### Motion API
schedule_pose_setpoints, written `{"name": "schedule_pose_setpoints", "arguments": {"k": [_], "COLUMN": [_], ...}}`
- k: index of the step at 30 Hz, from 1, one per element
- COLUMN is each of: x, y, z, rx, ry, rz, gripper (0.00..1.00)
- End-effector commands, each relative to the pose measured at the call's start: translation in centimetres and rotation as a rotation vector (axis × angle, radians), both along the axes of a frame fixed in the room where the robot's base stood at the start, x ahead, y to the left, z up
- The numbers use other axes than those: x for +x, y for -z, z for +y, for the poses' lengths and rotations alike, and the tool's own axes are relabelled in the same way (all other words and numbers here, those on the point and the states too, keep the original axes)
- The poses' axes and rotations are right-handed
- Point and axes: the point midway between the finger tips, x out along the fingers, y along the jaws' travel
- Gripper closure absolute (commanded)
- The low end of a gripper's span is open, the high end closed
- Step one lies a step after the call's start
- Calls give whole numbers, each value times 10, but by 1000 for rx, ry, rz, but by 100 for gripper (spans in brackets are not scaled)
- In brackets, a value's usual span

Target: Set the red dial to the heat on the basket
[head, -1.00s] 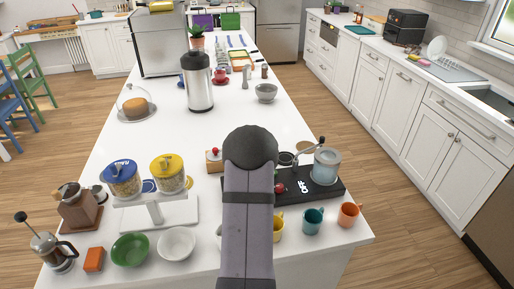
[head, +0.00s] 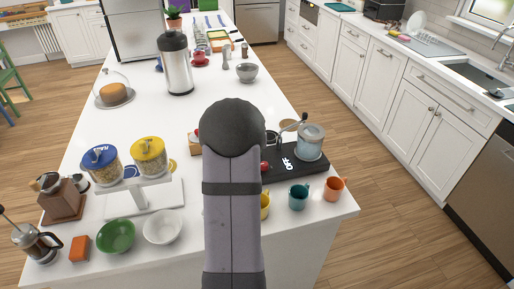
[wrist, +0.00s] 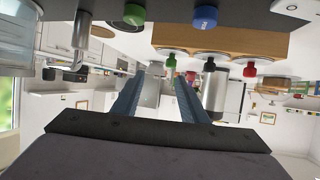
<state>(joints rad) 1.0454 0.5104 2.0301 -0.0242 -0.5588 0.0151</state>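In the head view a black slab (head: 318,166) with white lettering, apparently OFF, lies right of my arm. A red round part (head: 264,167), possibly the red dial, shows beside it, partly hidden by my arm. In the upside-down wrist view a wooden box (wrist: 270,44) carries pale discs and coloured knobs, including a red knob (wrist: 250,70). A green knob (wrist: 133,15) and a blue knob (wrist: 205,17) are nearer. I cannot tell which red part is the dial, nor make out a basket or its marking. My gripper (wrist: 158,85) is open and empty, its fingers apart; my arm hides it in the head view.
A clear jar (head: 310,142) stands on the slab. Teal (head: 298,197) and orange (head: 335,188) cups stand in front. Left are bowls (head: 162,227), yellow-lidded (head: 148,150) and blue-lidded (head: 102,160) jars. A steel flask (head: 178,68) stands farther back. The counter's middle is clear.

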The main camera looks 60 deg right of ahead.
Motion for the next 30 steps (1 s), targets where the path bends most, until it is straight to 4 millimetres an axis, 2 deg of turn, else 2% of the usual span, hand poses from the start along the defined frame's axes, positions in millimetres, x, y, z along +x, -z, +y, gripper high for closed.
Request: {"name": "schedule_pose_setpoints", "arguments": {"k": [2,3,6,9,12,15,19,23,26,30], "x": [-14,-18,-21,-25,-29,-32,-37,-44,-52,-69], "y": [-10,-21,-55,-73,-76,-74,-66,-58,-54,-44], "z": [-11,-23,-58,-85,-101,-108,-105,-89,-69,-29], "rx": [11,-4,-60,-50,-3,48,131,225,304,428], "ry": [29,45,74,98,98,73,2,-108,-217,-408], "rz": [6,-3,-33,-24,44,146,312,489,623,796], "gripper": [60,60,60,60,60,60,60,60,60,60]}}
